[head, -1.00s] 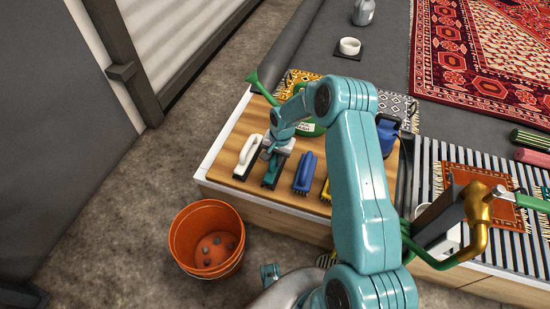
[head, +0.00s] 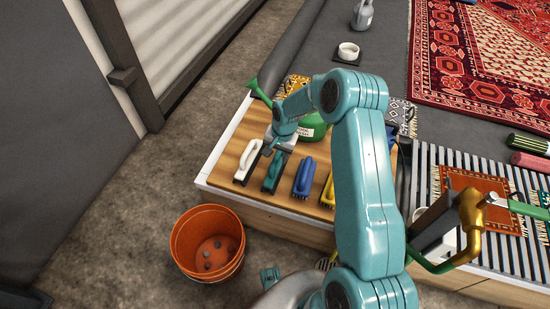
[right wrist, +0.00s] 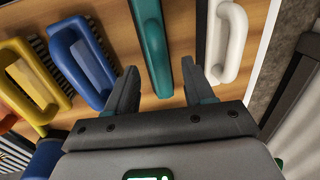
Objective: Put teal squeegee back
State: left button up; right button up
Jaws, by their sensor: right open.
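The teal squeegee (head: 273,172) lies on the wooden board (head: 229,157), between a white-handled brush (head: 247,161) and a blue one (head: 304,176). My right gripper (head: 281,147) is over its far end in the head view. In the right wrist view the squeegee's teal handle (right wrist: 151,42) runs up between the two spread fingers of my right gripper (right wrist: 160,84), with a gap on each side. The gripper is open and holds nothing. The squeegee's far end is partly hidden by the gripper in the head view. My left gripper does not show.
A yellow brush (right wrist: 27,82) sits beyond the blue one. A green watering can (head: 312,128) stands behind my right arm. An orange bucket (head: 207,243) is on the floor in front. A slatted rack (head: 443,158) and a patterned rug (head: 480,60) are to the right.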

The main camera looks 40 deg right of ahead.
notch_tip(320, 180, up, 6)
jog(key=r+p, duration=0.1)
jog(key=s+a+f+n+y, duration=0.1)
jog(key=s+a+f+n, duration=0.2)
jog(key=a, duration=0.5)
jog(key=s+a+f+n+y, duration=0.1)
jog(key=s+a+f+n, duration=0.1)
jog(key=a+f, duration=0.45)
jog(key=s+a+f+n+g+y, duration=0.1)
jog(key=s+a+n, duration=0.4)
jog(key=s+a, duration=1)
jog(key=shift+s+a+f+n, duration=0.15)
jog(key=shift+s+a+n, duration=0.15)
jog(key=shift+s, duration=0.15)
notch_tip(320, 180, up, 24)
jog(key=p, duration=2.4)
jog(key=shift+f, duration=0.25)
